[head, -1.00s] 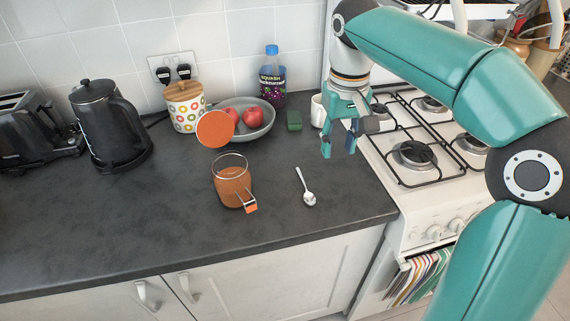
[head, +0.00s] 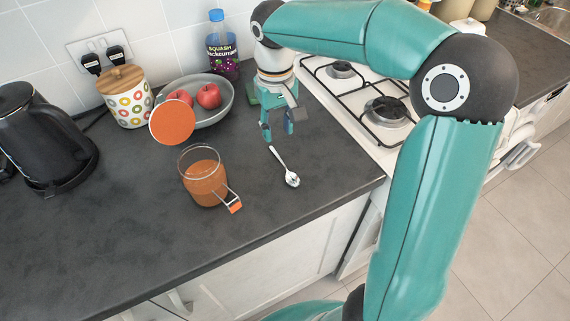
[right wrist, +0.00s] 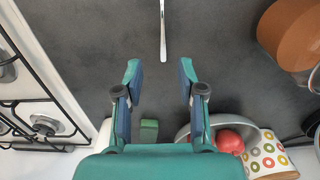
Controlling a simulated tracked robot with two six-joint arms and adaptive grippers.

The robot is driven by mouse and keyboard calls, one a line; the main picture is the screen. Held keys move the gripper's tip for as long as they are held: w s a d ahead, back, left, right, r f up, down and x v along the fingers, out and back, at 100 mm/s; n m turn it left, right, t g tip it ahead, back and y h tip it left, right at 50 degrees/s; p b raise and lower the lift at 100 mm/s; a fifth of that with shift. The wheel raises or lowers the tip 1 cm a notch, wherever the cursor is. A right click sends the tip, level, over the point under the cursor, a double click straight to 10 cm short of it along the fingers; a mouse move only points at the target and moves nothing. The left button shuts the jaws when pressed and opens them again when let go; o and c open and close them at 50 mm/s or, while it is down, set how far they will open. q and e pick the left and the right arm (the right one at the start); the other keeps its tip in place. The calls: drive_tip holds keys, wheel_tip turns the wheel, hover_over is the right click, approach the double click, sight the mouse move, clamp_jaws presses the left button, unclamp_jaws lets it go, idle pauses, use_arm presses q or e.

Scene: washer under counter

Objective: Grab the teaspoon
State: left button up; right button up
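The teaspoon (head: 291,180) lies flat on the dark worktop, its bowl toward the front edge and its handle pointing back toward my right gripper. My right gripper (head: 278,132) points down just behind the handle end. In the right wrist view the teaspoon handle (right wrist: 163,30) shows at the top, ahead of the gap between the fingertips. There my right gripper (right wrist: 161,75) is open with nothing between its fingers, and the bowl is out of the picture. My left gripper is not in view.
A glass jar of orange-brown contents (head: 204,176) with an open orange lid (head: 172,122) stands left of the teaspoon. A grey fruit bowl (head: 222,108) with apples and a squash bottle (head: 222,50) are behind. The gas hob (head: 340,98) is right. Worktop around the teaspoon is clear.

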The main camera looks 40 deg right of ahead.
sight(278, 156)
drive_tip(key=f, duration=0.7)
drive_tip(key=shift+s+a+f, duration=0.1)
drive_tip(key=shift+s+a, duration=0.15)
clamp_jaws()
